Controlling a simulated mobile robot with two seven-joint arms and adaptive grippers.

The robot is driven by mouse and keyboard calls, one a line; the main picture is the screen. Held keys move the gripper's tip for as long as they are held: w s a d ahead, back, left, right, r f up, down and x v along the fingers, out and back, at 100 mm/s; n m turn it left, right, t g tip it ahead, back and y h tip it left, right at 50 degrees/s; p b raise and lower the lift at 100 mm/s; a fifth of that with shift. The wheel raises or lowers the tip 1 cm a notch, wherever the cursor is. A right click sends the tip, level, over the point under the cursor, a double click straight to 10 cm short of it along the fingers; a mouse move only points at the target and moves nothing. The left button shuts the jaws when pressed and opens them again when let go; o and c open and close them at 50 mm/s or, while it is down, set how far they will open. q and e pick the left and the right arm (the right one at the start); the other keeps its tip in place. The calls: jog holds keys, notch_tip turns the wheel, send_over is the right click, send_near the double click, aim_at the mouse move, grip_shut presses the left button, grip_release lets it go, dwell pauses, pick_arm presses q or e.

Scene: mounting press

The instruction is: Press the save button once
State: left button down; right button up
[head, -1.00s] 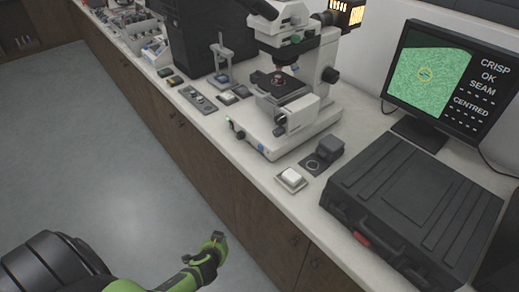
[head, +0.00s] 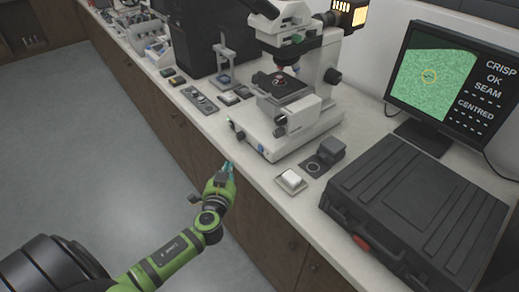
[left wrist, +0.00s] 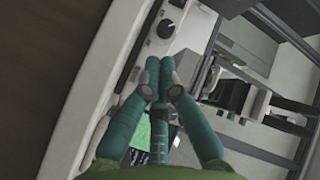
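The monitor (head: 451,80) shows a green picture with a yellow ring and the words CRISP, OK, SEAM and CENTRED. My right gripper is not in view.
The microscope (head: 290,100) stands behind and right of my left gripper. A dark unit with a ring (head: 313,166) is just right of the button. A large black case (head: 420,210) fills the bench at right. The floor at left is clear.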

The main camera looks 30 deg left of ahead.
aim_at(260, 149)
pick_arm(q)
jog(key=shift+w, duration=0.15)
jog(key=w+d, duration=0.1)
jog(key=w, duration=0.1)
jog(key=w+d, duration=0.1)
jog(key=w, duration=0.3)
jog(key=shift+w+d+f+b, duration=0.15)
jog(key=shift+w+d+b, duration=0.15)
jog(key=shift+d+b, duration=0.1)
jog(key=shift+w+d, duration=0.3)
jog(key=shift+w, duration=0.35)
jog(key=shift+w+b, duration=0.1)
jog(key=shift+b, duration=0.2)
dwell(0.4)
jog(key=shift+w+d, duration=0.15)
jog(key=shift+w, duration=0.1)
